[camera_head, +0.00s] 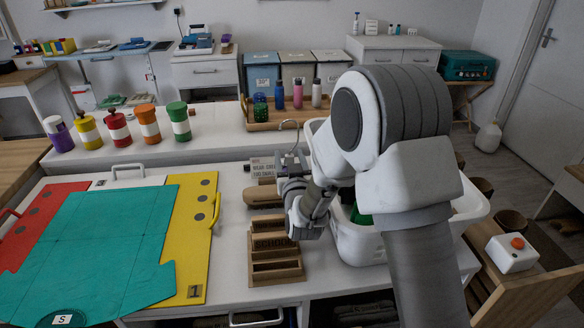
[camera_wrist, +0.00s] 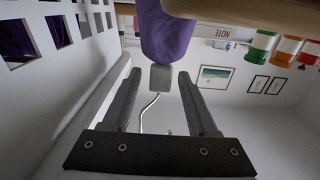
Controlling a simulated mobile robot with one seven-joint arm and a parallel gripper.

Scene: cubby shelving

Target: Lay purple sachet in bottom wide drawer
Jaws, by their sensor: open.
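A purple object (camera_wrist: 168,35), which looks like the purple sachet, shows at the top middle of the wrist view, beyond the fingertips. A grey block (camera_wrist: 161,77) adjoins it, with a thin curved wire past it. My gripper (camera_wrist: 165,95) is open, with nothing visibly held between its fingers. In the head view my gripper (camera_head: 290,165) is over the white worktop, just left of the white basket; my arm partly hides the area, and I cannot make out the sachet there. A drawer handle (camera_head: 256,320) shows at the bottom edge; the bottom wide drawer cannot be identified.
The white basket (camera_head: 358,246) stands close right of my gripper; its slotted wall (camera_wrist: 60,30) shows in the wrist view. A wooden rack (camera_head: 272,262) marked SCHOOL stands in front. A teal folder (camera_head: 95,245) covers the left. Several lidded jars (camera_head: 118,130) stand behind.

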